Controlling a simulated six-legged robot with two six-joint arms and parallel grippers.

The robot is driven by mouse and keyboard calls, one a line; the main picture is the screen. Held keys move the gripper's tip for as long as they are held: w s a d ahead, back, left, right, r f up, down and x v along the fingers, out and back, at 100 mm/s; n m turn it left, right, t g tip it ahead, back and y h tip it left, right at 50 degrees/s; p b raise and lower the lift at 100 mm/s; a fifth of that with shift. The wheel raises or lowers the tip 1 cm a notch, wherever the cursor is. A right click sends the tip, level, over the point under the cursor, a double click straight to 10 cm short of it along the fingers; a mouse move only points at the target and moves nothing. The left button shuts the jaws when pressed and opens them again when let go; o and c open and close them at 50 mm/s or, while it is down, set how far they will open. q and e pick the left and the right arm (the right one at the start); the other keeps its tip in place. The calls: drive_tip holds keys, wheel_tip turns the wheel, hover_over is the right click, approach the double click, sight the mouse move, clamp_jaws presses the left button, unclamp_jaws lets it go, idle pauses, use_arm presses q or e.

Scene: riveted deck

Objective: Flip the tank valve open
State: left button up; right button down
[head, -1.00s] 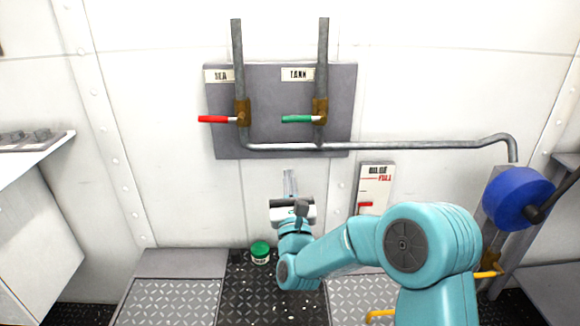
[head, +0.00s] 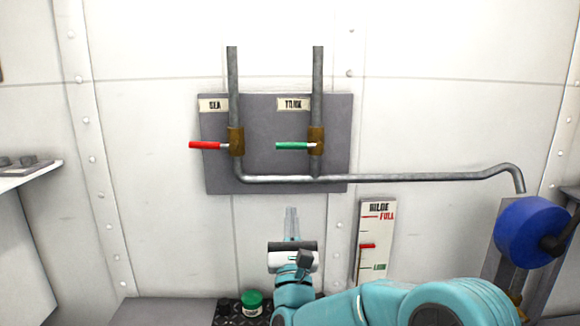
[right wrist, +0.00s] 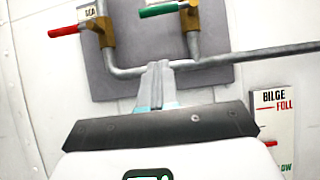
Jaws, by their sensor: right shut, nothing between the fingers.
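The tank valve's green handle (head: 292,145) sticks out level to the left of its brass body (head: 316,140), under the TANK label (head: 293,104). The handle also shows at the top of the right wrist view (right wrist: 160,10). The sea valve's red handle (head: 205,145) also points level to the left. My right gripper (head: 291,212) is shut and empty, pointing up, below the valve panel and apart from the green handle. Its fingers (right wrist: 155,75) show in the right wrist view below the pipe. My left gripper is not in view.
A grey panel (head: 262,115) carries both valves and pipes. A level pipe (head: 430,177) runs right above a bilge gauge (head: 377,225) and a blue wheel (head: 530,232). A green-lidded jar (head: 252,300) stands below. The wall between gripper and panel is clear.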

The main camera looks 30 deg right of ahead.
sight(297, 146)
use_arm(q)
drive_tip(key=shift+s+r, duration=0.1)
use_arm(e)
drive_tip(key=s+a+r+x, duration=0.1)
drive_tip(key=r+x, duration=0.1)
drive_tip(key=x, duration=1)
drive_tip(key=shift+d+r, duration=0.25)
drive_tip(key=shift+r, duration=0.15)
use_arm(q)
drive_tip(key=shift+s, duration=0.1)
use_arm(e)
drive_tip(key=shift+w+a, duration=0.1)
drive_tip(key=shift+w, duration=0.2)
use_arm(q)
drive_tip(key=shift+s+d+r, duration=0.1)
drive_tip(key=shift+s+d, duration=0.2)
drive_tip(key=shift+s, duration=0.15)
use_arm(e)
drive_tip(key=shift+s+r+m+h, duration=0.1)
drive_tip(key=shift+r+m+h, duration=0.15)
drive_tip(key=shift+m, duration=0.35)
